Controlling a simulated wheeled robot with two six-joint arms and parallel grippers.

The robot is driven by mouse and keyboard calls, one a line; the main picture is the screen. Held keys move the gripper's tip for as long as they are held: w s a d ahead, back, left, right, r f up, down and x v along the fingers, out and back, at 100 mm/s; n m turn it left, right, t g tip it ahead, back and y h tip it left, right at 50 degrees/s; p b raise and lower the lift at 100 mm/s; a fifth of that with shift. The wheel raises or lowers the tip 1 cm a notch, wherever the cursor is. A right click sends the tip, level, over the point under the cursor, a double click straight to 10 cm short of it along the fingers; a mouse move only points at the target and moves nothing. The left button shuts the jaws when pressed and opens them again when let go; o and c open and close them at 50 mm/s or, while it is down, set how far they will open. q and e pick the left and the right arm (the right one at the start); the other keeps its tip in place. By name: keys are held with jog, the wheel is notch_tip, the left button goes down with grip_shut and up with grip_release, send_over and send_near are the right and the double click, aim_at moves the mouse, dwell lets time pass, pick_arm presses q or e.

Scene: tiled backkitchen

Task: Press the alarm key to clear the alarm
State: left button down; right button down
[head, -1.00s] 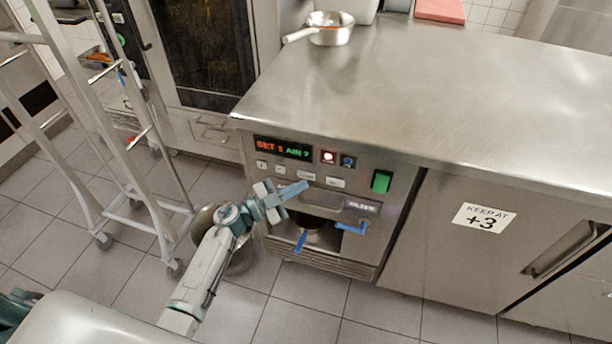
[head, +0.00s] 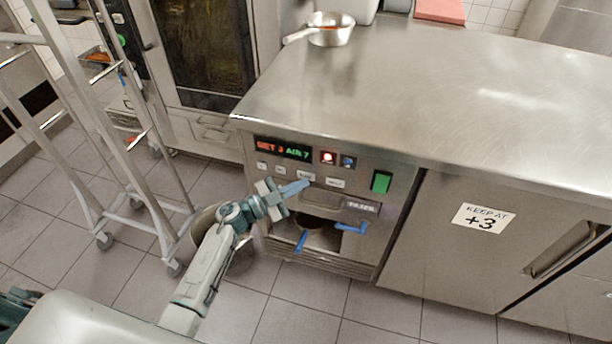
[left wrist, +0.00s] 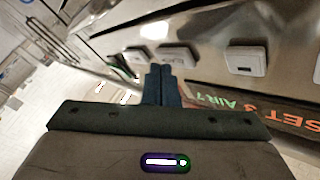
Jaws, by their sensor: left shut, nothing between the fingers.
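The control panel (head: 350,195) on the counter's front has a row of pale keys: first (head: 262,165), second (head: 280,169), third (head: 306,175) and fourth (head: 335,183). Their legends are too small to tell which is the alarm key. A red lamp (head: 328,157) glows beside the lit display (head: 283,149), which reads SET 3 AIR 7. My left gripper (head: 303,185) is shut and empty, its tips at the third key's lower edge. In the left wrist view the shut fingertips (left wrist: 160,70) are close to the third key (left wrist: 178,57); contact is unclear. My right gripper is out of view.
A green switch (head: 381,181) is right of the keys. Blue handles (head: 351,228) stick out below. A wheeled rack (head: 130,150) stands left of my arm. A pan (head: 331,30) sits at the back of the otherwise largely clear steel counter (head: 440,95).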

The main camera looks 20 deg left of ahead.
pick_arm(q)
jog(key=shift+w, duration=0.55)
dwell(0.7)
jog(key=shift+s, duration=0.1)
jog(key=shift+s+p, duration=0.65)
jog(key=shift+s, duration=0.2)
jog(key=s+p, duration=0.2)
jog(key=s, duration=0.3)
jog(key=shift+a, duration=0.1)
dwell(0.8)
